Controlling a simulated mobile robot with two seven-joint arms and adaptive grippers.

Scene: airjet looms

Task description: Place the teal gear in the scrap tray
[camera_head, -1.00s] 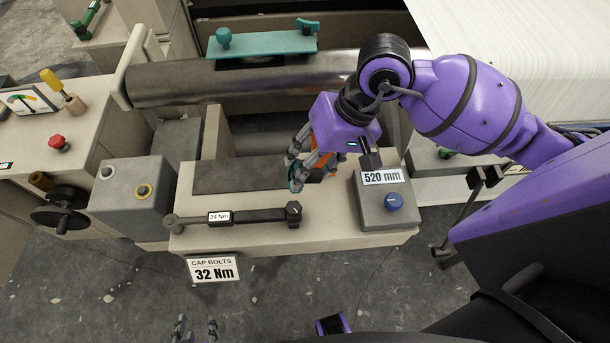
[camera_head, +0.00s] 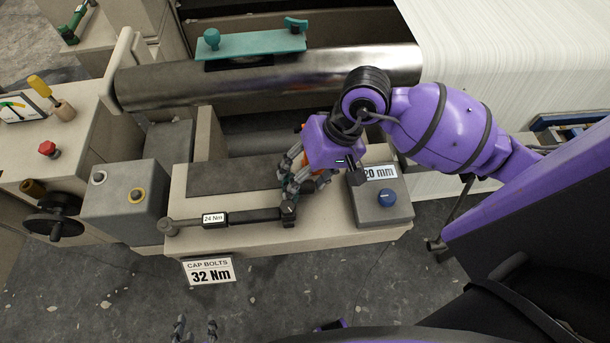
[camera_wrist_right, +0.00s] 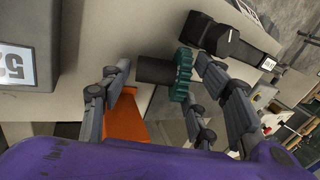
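The teal gear (camera_wrist_right: 183,74) has a dark cylindrical hub and shows between the fingers of my right gripper (camera_wrist_right: 160,85). The gear lies close to the right-hand fingers; a gap shows between the hub and the left-hand finger. The fingers look spread. In the head view my right gripper (camera_head: 290,187) is low over the bench by the wrench head, largely hiding the gear (camera_head: 282,172). My left gripper (camera_head: 196,329) is open and empty at the bottom edge.
A torque wrench (camera_head: 245,216) lies along the bench front, beside a dark mat (camera_head: 225,177). A grey box with a blue knob (camera_head: 372,207) stands right of my right gripper. A metal roller (camera_head: 250,80) and a teal handled plate (camera_head: 255,46) are behind.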

